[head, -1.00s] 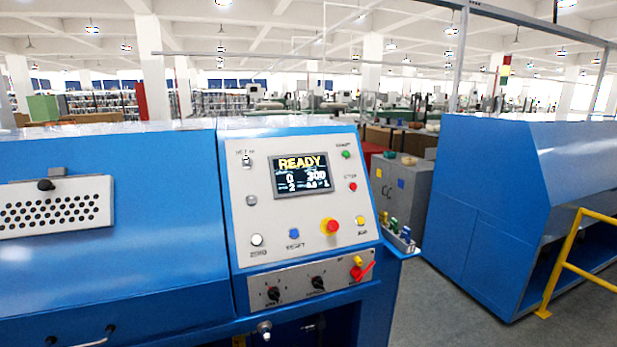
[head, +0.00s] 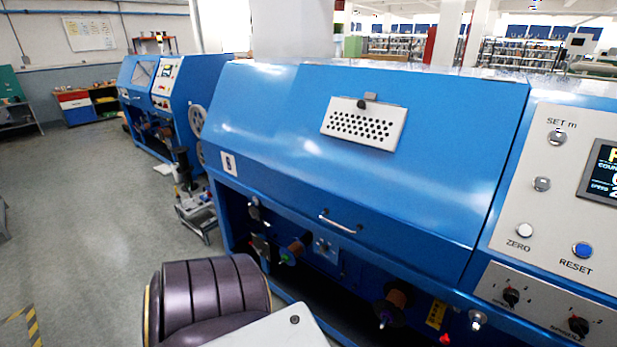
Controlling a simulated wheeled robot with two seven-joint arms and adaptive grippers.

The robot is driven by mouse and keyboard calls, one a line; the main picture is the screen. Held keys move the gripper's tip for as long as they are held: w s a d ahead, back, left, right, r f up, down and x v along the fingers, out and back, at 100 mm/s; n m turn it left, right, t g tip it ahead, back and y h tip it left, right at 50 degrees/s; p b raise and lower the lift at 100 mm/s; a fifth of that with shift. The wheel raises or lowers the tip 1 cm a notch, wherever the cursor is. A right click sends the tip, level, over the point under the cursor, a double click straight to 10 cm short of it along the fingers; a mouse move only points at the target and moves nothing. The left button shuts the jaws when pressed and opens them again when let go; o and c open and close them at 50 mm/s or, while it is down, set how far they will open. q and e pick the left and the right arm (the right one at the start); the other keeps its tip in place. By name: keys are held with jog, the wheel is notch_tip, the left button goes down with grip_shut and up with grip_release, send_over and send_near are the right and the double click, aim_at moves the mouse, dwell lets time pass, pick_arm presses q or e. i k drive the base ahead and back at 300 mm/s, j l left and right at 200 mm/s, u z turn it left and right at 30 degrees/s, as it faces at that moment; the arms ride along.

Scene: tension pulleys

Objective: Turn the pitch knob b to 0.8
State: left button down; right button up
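Two small black knobs with red marks sit on the grey lower panel (head: 548,310) of the blue machine, at the bottom right of the head view. One is the left knob (head: 511,296), the other the right knob (head: 579,326). Their labels are too small to read surely, so I cannot tell which is the pitch knob or its exact setting. A white plate (head: 229,163) with an unclear dark character is on the machine's left end. The display (head: 600,170) is cut off by the right edge. Neither gripper is in view.
The blue machine (head: 350,180) fills the middle and right, with spindles (head: 296,250) and a cover handle (head: 337,222) along its front. Another blue machine (head: 160,105) stands at the back left. Grey floor (head: 90,220) is open at left. My own dark ribbed part shows at the bottom.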

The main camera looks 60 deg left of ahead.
aim_at(323, 249)
jog(key=u, duration=1.85)
